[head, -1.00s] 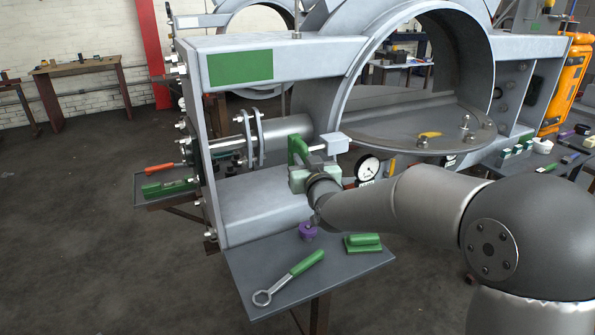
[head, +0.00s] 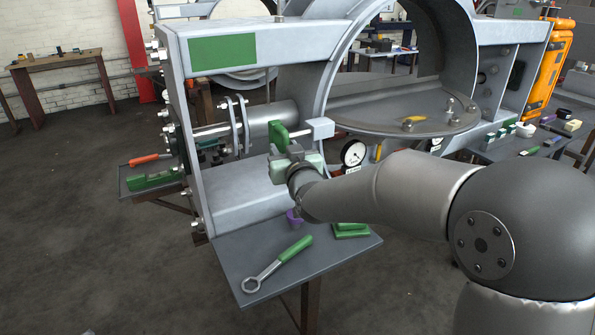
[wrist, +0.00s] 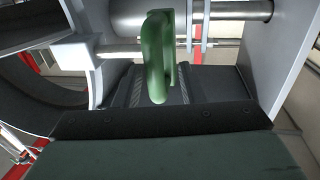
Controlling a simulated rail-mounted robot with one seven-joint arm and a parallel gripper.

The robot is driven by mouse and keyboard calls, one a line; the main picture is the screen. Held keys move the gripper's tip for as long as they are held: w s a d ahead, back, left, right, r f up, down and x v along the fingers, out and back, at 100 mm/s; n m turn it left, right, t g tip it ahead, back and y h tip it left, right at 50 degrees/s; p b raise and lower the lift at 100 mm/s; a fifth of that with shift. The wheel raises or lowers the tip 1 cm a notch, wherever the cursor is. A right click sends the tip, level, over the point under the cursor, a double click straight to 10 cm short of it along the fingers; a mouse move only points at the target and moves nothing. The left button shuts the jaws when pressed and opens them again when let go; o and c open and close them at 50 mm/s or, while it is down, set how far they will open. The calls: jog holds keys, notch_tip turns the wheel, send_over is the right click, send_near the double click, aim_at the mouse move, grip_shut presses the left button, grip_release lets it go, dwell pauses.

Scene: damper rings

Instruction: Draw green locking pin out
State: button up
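The green locking pin shows as a thick green handle (head: 279,135) in front of the grey cylinder in the frame, left of a pale block (head: 320,128). In the wrist view the green handle (wrist: 157,55) stands upright at the top centre, in front of the cylinder and metal rods. Its inner end is hidden. My gripper (head: 284,151) is right at the handle's lower part in the head view.
A grey shelf (head: 230,262) below carries a green-handled ring wrench (head: 280,262), a green block (head: 350,231) and a partly hidden purple piece (head: 293,217). A dial gauge (head: 353,154) is just right of my gripper. The frame's side plate (head: 187,130) stands left.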

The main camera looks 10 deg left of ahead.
jog(key=b+v, duration=0.2)
jog(key=v, duration=1.4)
jog(key=s+d+f+m+g+h+p, duration=0.2)
jog(key=d+f+g+h, duration=0.15)
jog(key=d, duration=0.35)
jog(key=s+d+f+m+g+h+p, duration=0.1)
jog(key=s+d+f+g+h+p, duration=0.15)
jog(key=d+f+h, duration=0.4)
jog(key=s+d+m+g+p, duration=0.1)
jog(key=s+d+g, duration=0.3)
jog(key=s, duration=0.4)
jog(key=s+d+f+m+g+y+p, duration=0.1)
jog(key=s+d+g+p, duration=0.1)
jog(key=s+d+g, duration=0.3)
jog(key=s+d, duration=0.1)
jog(key=s, duration=0.2)
jog(key=shift+s+d+m, duration=0.2)
jog(key=shift+d+m, duration=0.2)
